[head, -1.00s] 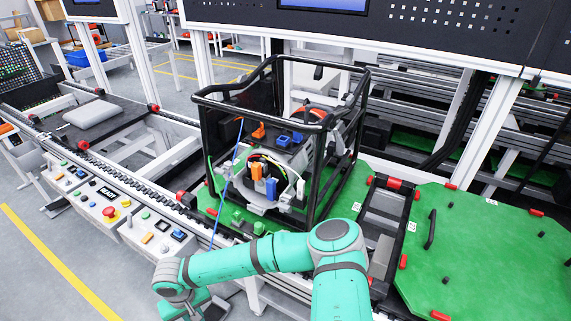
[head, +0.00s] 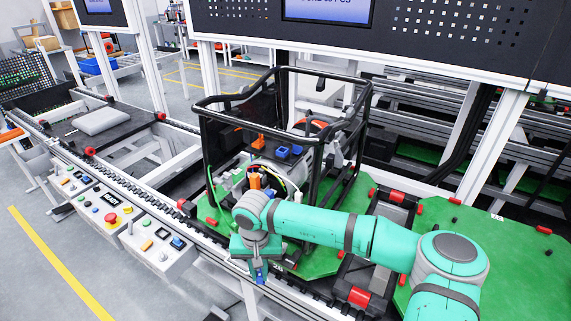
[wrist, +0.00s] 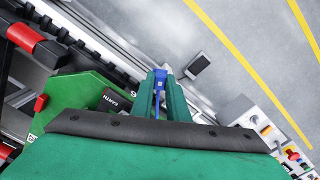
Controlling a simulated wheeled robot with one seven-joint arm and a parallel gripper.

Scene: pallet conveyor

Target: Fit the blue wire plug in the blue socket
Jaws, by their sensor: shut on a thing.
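The blue wire plug (wrist: 159,82) is between the fingers of my gripper (wrist: 160,95) in the wrist view. The gripper is shut on it. In the head view my gripper (head: 260,272) points down in front of the black-framed machine (head: 205,150), outside its frame and apart from it, with a bit of the blue plug (head: 261,273) showing below. Blue connector parts (head: 284,152) sit on top of the machine, beside an orange one (head: 258,142). I cannot tell which blue part is the socket. My arm hides the machine's lower front.
The machine stands on a green pallet (head: 318,262) on the conveyor. A control box (head: 150,240) with buttons is at the front left. Black frame bars surround the machine. Grey floor lies open at the lower left.

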